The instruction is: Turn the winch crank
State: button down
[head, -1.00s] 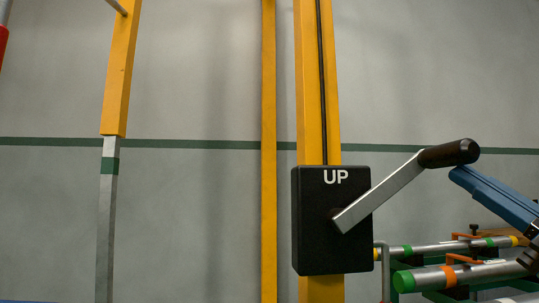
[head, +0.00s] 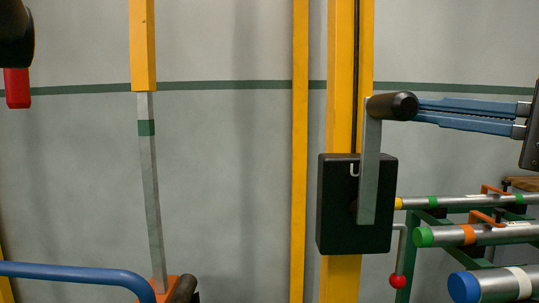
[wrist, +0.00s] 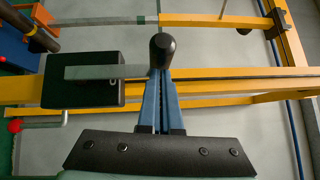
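My gripper (head: 418,109) reaches in from the right. Its two blue fingers lie close together, with a narrow slot between them. Their tips meet the handle's right side; the handle's end hides them. In the wrist view the handle (wrist: 162,50) also covers the fingertips (wrist: 160,72), so their hold on it is unclear.
Pipes with coloured ends (head: 470,236) lie on a green rack at the lower right, below my gripper. A red ball knob (head: 397,281) hangs under the winch. A blue curved bar (head: 80,274) crosses the lower left. Yellow posts (head: 299,150) stand left of the winch.

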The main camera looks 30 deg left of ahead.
jog(key=s+a+f+n+h+p, duration=0.2)
jog(key=s+a+n+h, duration=0.4)
jog(key=a, duration=0.4)
jog(key=shift+s+a+f+h+p, duration=0.25)
jog(key=shift+s+a+h+p, duration=0.1)
jog(key=shift+s+h+p, duration=0.3)
jog(key=shift+s+t, duration=0.1)
jog(key=shift+t, duration=0.2)
